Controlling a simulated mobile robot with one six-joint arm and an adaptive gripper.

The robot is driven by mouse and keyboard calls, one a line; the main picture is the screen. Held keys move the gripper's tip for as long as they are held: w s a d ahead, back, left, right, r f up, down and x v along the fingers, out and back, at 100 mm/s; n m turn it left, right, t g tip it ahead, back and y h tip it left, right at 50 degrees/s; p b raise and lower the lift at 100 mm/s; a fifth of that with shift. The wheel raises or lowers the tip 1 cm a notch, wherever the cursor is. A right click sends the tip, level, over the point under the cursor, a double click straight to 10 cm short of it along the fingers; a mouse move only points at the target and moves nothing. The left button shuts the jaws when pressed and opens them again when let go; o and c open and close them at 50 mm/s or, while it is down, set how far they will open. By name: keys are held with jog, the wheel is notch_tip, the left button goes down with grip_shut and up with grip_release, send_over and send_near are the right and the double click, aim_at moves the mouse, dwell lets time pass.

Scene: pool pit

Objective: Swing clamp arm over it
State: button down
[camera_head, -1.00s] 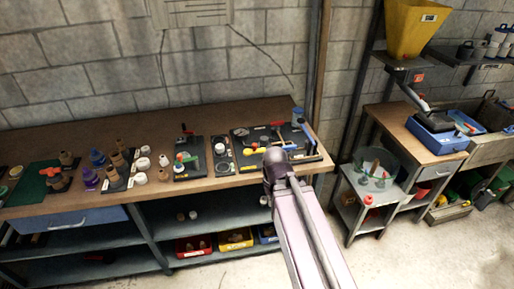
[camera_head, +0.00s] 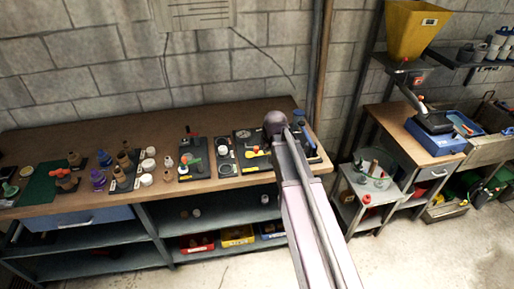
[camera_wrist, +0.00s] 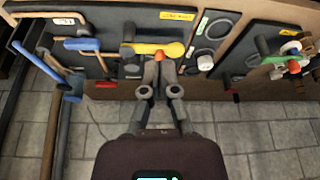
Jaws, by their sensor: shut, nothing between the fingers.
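In the wrist view my gripper (camera_wrist: 158,58) is shut and empty. To the right, another black board (camera_wrist: 262,78) carries a fixture with a green lever (camera_wrist: 276,60) and an orange-red knob (camera_wrist: 294,66). This green lever also shows in the head view (camera_head: 192,161). I cannot tell for certain which piece is the clamp arm. In the head view my arm hides my fingertips.
A panel with round recesses and a white knob (camera_wrist: 205,62) lies between the two boards. The wooden bench (camera_head: 120,112) backs onto a block wall (camera_head: 90,60). A vertical pipe (camera_head: 318,70) stands at its right end. Cups and caps crowd the bench's left part.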

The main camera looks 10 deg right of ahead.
jog(key=shift+w+d+r, duration=0.1)
jog(key=shift+w+r, duration=0.25)
jog(key=shift+w, duration=0.45)
jog(key=shift+f, duration=0.1)
jog(key=w+a+f+b, duration=0.1)
jog(key=w+f+b, duration=0.6)
jog(key=f+b, duration=0.2)
jog(key=shift+w, duration=0.25)
dwell(0.5)
jog(key=shift+a+f, duration=0.1)
